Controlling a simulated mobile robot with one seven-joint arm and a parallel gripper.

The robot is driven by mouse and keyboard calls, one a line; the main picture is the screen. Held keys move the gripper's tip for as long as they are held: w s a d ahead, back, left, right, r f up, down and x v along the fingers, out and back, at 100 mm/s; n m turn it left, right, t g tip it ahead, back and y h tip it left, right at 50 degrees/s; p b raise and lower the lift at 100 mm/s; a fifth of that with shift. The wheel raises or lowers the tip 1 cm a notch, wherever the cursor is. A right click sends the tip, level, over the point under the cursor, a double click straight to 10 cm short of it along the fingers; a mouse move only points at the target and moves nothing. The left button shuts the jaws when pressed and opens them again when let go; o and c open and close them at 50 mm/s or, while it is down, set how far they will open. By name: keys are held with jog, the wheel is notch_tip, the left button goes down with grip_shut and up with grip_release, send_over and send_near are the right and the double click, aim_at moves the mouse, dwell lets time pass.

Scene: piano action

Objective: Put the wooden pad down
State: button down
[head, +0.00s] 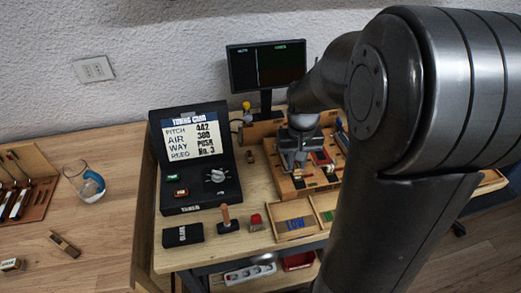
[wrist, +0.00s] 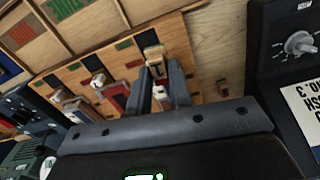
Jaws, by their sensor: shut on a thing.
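My gripper (head: 298,165) is over the wooden action board (head: 290,190) on the right-hand bench, pointing down. In the wrist view my gripper (wrist: 163,80) has its two dark fingers closed around a small light wooden piece, which I take to be the wooden pad (wrist: 155,56). The fingers hide much of the pad. A pale bit also shows lower between the fingers. I cannot tell whether the pad touches the board. Beside it the board carries a row of dark, red and green patches with small upright pieces.
A divided tray (head: 293,237) with coloured marks lies in front of the board. A black case with a tuning card (head: 193,139) stands to the left. A wooden-handled stamp (head: 228,220), a red button (head: 256,222) and a black box (head: 183,235) are nearby. A monitor (head: 266,65) stands behind.

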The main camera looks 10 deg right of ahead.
jog(key=shift+s+d+r, duration=0.1)
jog(key=shift+d+r, duration=0.05)
jog(key=w+a+n, duration=0.4)
jog(key=a+n, duration=0.1)
jog(key=a, duration=0.6)
jog(key=n, duration=1.4)
send_over(110, 244)
notch_tip(110, 244, down, 5)
jog(key=shift+r, duration=0.1)
jog(key=shift+f, duration=2)
jog(key=shift+f, duration=0.1)
jog(key=c, duration=1.3)
grip_release()
